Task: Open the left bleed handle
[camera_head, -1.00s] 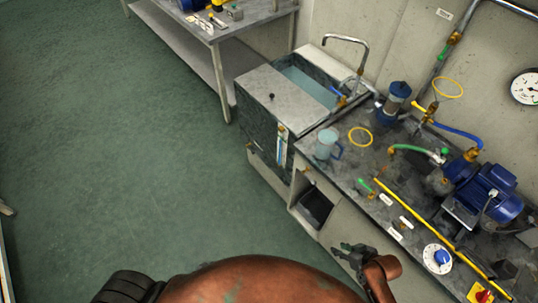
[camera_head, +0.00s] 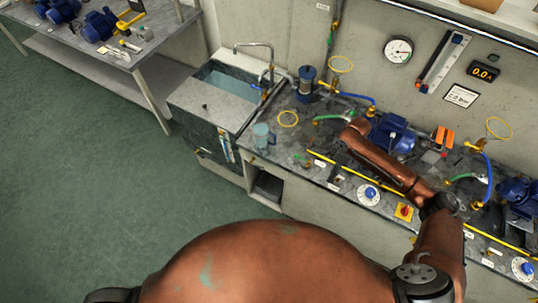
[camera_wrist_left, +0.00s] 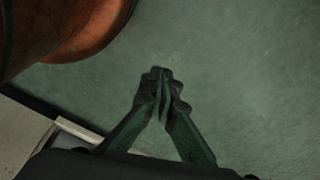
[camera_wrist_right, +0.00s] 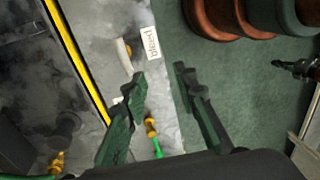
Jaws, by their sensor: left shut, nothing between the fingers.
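A small brass valve with a green handle (camera_wrist_right: 157,149) lies near the bench's front edge in the right wrist view. The handle also shows in the head view (camera_head: 299,156), left of the yellow strip's end. My right gripper (camera_wrist_right: 157,79) is open and empty over the bench edge, its fingers on either side of the valve as seen from the wrist. In the head view my right arm reaches left across the bench; its gripper (camera_head: 339,160) is small and dark there. My left gripper (camera_wrist_left: 163,75) is shut and empty above the green floor, outside the head view.
A blue pump (camera_head: 393,133) stands behind my right forearm. A clear jug (camera_head: 262,136) stands on the bench beside the sink (camera_head: 222,85). A yellow strip (camera_wrist_right: 75,55) runs along the bench, with a white label (camera_wrist_right: 152,42) nearby. Open floor lies left.

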